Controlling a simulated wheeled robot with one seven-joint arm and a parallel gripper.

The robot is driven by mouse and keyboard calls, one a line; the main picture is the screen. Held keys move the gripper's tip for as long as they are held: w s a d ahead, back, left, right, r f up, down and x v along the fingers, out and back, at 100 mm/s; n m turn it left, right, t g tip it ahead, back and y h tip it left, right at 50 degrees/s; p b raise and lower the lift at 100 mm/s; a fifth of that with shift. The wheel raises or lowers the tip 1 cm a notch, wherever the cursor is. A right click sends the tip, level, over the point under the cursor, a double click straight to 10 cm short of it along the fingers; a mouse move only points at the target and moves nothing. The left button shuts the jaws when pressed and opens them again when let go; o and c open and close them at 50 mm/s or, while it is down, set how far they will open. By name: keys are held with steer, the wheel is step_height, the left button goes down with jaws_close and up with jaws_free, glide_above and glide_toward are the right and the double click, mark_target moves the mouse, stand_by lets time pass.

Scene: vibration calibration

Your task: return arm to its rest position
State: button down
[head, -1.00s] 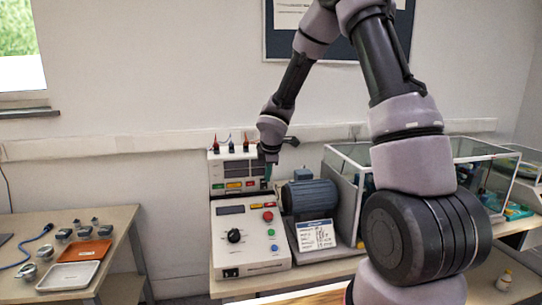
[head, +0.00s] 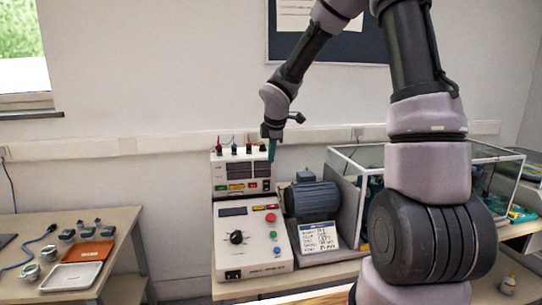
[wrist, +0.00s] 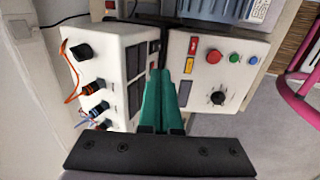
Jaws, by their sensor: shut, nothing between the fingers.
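My gripper (head: 271,152) hangs at the right end of the upright meter box (head: 237,173), pointing down, with my arm arching above it from the right. In the wrist view its teal fingers (wrist: 161,103) are together and hold nothing. The meter box also shows in the wrist view (wrist: 112,60), left of the fingers, with several plugs along its top. The control panel (head: 249,238) with a black knob and coloured buttons stands below the meter box in the head view.
A dark motor (head: 311,196) and a white label card (head: 317,236) stand right of the panel. A glass-walled case (head: 349,160) is behind my arm. A left table holds an orange tray (head: 88,251) and a white tray (head: 70,276).

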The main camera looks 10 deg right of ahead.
steer(key=s+d+r+m+h, duration=0.1)
steer(key=s+d+r+m, duration=0.3)
steer(key=s+r+m, duration=0.25)
steer(key=s+d+r+m, duration=0.3)
steer(key=s+r+m, duration=0.2)
steer(key=s+r, duration=0.25)
steer(key=s+r+m+t+y, duration=0.2)
steer(key=s+m, duration=0.8)
steer(key=s, duration=0.5)
step_height(320, 180, up, 2)
steer(key=shift+a+r+m+y, duration=0.2)
steer(key=shift+m+y, duration=0.15)
steer(key=shift+y, duration=0.15)
